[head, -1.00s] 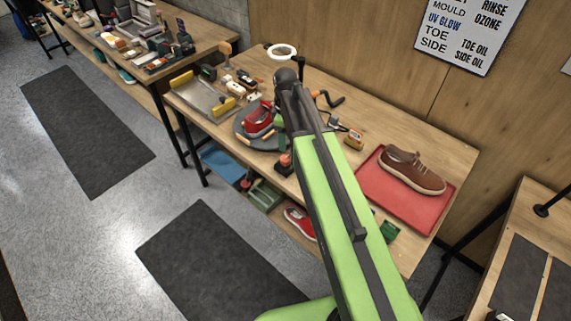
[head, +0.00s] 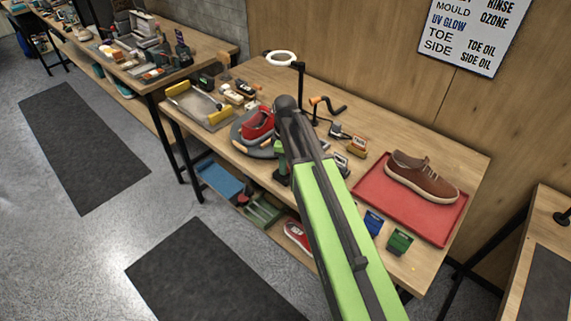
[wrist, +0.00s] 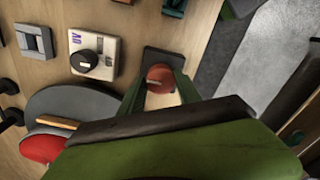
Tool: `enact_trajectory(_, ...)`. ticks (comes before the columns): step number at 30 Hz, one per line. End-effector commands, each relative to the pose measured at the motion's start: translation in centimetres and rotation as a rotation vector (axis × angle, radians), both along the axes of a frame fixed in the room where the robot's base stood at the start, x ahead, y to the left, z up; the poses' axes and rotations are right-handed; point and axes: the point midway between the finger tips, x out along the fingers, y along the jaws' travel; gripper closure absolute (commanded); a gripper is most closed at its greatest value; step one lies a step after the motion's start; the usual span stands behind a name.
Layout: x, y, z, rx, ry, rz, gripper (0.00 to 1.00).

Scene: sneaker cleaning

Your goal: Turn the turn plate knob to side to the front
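The turn plate (head: 241,146) is a grey disc on the workbench with a red sneaker (head: 258,122) on it. Its edge also shows at lower left in the wrist view (wrist: 70,98), with part of the red sneaker. A round red-orange knob (wrist: 160,76) stands on a small dark base (wrist: 164,57) just right of the plate. My gripper (wrist: 161,90) points down with its green fingers on either side of the knob. The fingers look open; contact is unclear. In the head view my arm and gripper (head: 281,168) hide the knob.
A white UV box with a black knob (wrist: 84,60) sits beside the plate. A red tray (head: 366,197) with a brown shoe (head: 420,178) lies to the right. Blue (head: 373,223) and green (head: 400,241) blocks are near the front edge. A metal tray (head: 200,107) is at left.

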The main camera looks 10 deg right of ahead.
Motion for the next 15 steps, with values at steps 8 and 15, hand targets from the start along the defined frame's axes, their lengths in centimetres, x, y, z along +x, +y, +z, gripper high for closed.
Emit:
enact_trajectory(8, 0.04, 0.01, 0.00, 0.000, -0.001, 0.000, 0.98)
enact_trajectory(15, 0.08, -0.03, 0.00, -0.001, -0.003, -0.013, 1.00)
